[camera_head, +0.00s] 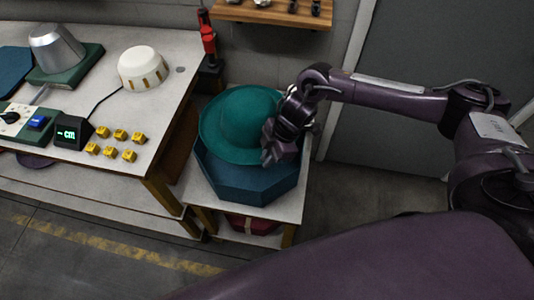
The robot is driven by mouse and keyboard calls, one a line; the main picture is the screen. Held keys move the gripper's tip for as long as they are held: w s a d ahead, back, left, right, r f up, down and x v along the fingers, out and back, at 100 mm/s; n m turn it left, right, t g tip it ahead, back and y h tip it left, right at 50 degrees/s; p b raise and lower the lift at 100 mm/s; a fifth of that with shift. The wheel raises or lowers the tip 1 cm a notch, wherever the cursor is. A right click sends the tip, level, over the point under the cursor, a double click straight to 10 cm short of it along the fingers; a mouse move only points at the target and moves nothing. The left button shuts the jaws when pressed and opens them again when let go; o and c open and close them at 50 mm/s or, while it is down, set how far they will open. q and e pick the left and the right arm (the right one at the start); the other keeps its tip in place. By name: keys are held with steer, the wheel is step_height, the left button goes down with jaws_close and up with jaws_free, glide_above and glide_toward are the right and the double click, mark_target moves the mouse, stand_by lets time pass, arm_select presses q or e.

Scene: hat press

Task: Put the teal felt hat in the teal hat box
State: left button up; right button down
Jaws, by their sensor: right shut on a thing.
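The teal felt hat (235,121) has a round crown and a wide brim. It is at or just above the open top of the teal octagonal hat box (234,183), slightly tilted; I cannot tell whether it rests inside. The box stands on a small side table. My right gripper (268,143) is shut on the hat's brim at its right side, and the fingers hide part of the brim. My left gripper is not in view.
The workbench (187,55) at the left carries a grey hat block (55,48), a white domed piece (143,68), a small display (72,133) and several yellow blocks. A red tool (207,36) stands behind the box. A dark red box (252,224) sits under the side table (290,208).

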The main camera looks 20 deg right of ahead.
step_height(320, 180, down, 16)
steer(key=b, duration=1.2)
steer(key=shift+s+a+f+b, duration=0.1)
steer(key=shift+s+a+b, duration=0.05)
steer(key=shift+b, duration=0.2)
steer(key=shift+s+f, duration=0.4)
steer(key=shift+s, duration=0.05)
steer(key=shift+b, duration=0.3)
steer(key=shift+s+a+f, duration=0.1)
steer(key=shift+s+f, duration=0.05)
steer(key=shift+f, duration=0.3)
steer(key=c, duration=1.4)
jaws_free()
steer(key=shift+c, duration=0.2)
steer(key=w+a+v, duration=0.1)
steer(key=v, duration=0.9)
steer(key=shift+w+r+t, duration=0.25)
steer(key=shift+t, duration=0.05)
